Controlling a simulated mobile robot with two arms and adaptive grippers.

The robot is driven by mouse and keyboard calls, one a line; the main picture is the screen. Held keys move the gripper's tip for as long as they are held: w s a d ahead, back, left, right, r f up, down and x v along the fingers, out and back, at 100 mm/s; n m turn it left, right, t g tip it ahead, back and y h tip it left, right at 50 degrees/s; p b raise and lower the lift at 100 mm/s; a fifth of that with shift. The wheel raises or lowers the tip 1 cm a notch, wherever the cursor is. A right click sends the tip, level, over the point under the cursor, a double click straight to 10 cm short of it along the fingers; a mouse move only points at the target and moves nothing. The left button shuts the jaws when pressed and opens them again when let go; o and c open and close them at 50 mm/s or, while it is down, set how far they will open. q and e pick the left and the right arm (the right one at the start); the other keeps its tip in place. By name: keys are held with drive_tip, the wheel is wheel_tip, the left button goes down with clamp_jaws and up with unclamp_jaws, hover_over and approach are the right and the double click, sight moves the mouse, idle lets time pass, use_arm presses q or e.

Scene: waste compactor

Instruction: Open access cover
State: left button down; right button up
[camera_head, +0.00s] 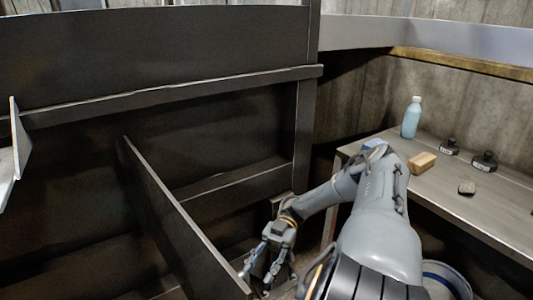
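The access cover appears to be the dark flat panel (180,225) of the compactor. It stands swung out at an angle, with its pale edge running from upper left to lower right, and dark openings show on both sides. My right gripper (259,273) is low in the middle of the view, beside the lower right end of this panel. Its two fingers point down and are spread, with nothing seen between them. The left finger is close to the panel's edge; I cannot tell if they touch. My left gripper is not in view.
The dark compactor body (160,50) fills the left. At right a workbench (480,208) bears a blue bottle (411,118), a tan block (422,163), two dark jars and a small dark lump (466,188). A round bucket (452,280) stands below, beside my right arm.

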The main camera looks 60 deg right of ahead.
drive_tip(key=shift+w+d, duration=0.15)
drive_tip(key=shift+d, duration=2.3)
